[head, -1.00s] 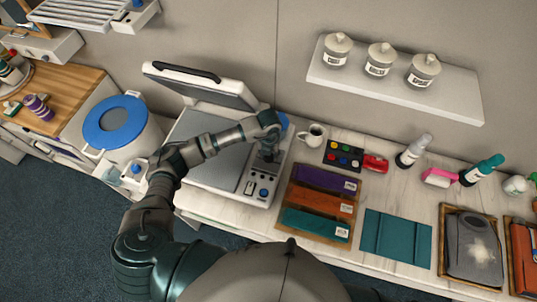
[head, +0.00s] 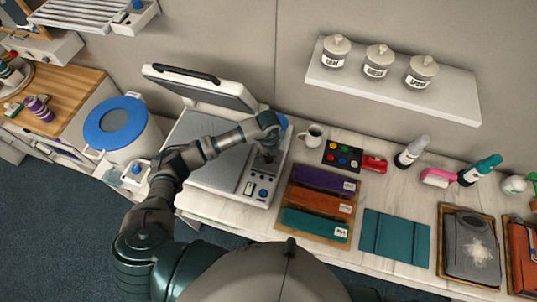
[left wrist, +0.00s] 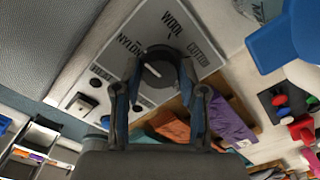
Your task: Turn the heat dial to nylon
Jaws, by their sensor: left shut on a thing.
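The heat press (head: 215,165) stands open on the counter, with a white control panel on its right side. The panel (left wrist: 120,70) carries the words NYLON, WOOL and COTTON around a dark round heat dial (left wrist: 158,70). A white mark shows on the lower left of the dial; I cannot tell surely which word it indicates. My left gripper (head: 268,153) reaches down over the panel. In the left wrist view its two fingers (left wrist: 162,80) are on either side of the dial, shut on it. The head view hides the dial behind the gripper. My right gripper is not in view.
The raised press lid (head: 200,88) is behind the arm. A blue part (head: 282,125) is close beside the gripper. A white pot with a blue lid (head: 115,125) stands left.

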